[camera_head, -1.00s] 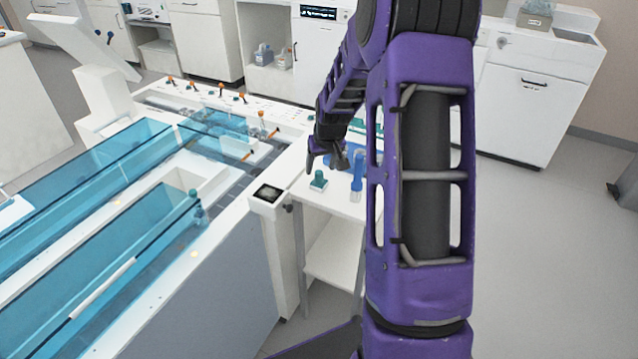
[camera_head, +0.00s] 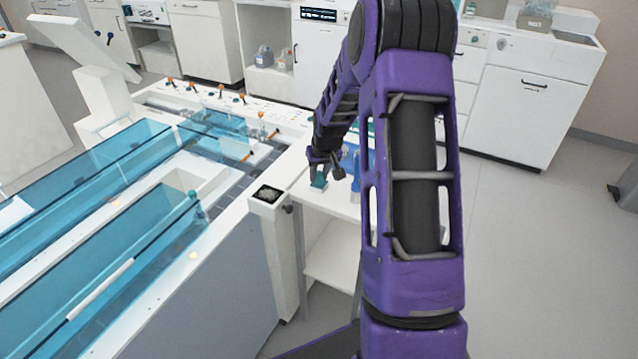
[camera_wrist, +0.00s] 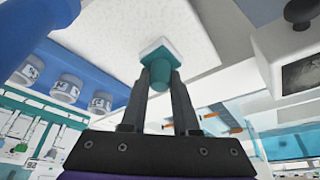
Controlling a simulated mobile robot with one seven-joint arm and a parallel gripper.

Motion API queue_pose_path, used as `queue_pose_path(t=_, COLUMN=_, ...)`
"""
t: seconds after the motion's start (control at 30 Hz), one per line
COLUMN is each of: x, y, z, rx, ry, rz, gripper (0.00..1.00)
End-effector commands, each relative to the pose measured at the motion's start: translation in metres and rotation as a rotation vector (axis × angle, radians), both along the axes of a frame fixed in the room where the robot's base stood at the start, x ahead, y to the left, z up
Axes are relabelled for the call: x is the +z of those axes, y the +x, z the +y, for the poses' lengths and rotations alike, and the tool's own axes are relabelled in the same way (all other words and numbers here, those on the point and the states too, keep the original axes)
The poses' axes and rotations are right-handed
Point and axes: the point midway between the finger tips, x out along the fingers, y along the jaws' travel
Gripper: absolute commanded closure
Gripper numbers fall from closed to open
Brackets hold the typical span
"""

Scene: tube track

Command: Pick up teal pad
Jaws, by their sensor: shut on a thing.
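The teal pad (camera_head: 319,181) is at the left front of the small white side table (camera_head: 335,203). In the wrist view the teal pad (camera_wrist: 159,72) shows a teal knob and a pale, square base. My gripper (camera_head: 328,168) is shut on the teal knob. The two dark fingers of my gripper (camera_wrist: 161,80) lie on either side of the knob in the wrist view. The base of the pad is close to the table top; I cannot tell whether it still touches it.
The large white tank with blue clear walls (camera_head: 110,165) is on the left. A small box with a dark display (camera_head: 268,194) sits at its corner.

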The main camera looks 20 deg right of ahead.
Motion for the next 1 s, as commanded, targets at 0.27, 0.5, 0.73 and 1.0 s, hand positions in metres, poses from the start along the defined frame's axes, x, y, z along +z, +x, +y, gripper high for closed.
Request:
queue_pose_path(t=0.27, x=0.001, y=0.0, z=0.0, rx=0.0, ry=0.0, rz=0.0, gripper=1.0)
queue_pose_path(t=0.5, x=0.032, y=0.001, z=0.0, rx=0.001, ry=-0.002, rz=-0.005, gripper=1.0)
queue_pose_path(t=0.73, x=0.077, y=0.001, z=0.0, rx=0.001, ry=-0.001, rz=-0.004, gripper=1.0)
queue_pose_path(t=1.0, x=0.1, y=0.0, z=0.0, rx=0.001, ry=0.0, rz=0.0, gripper=1.0)
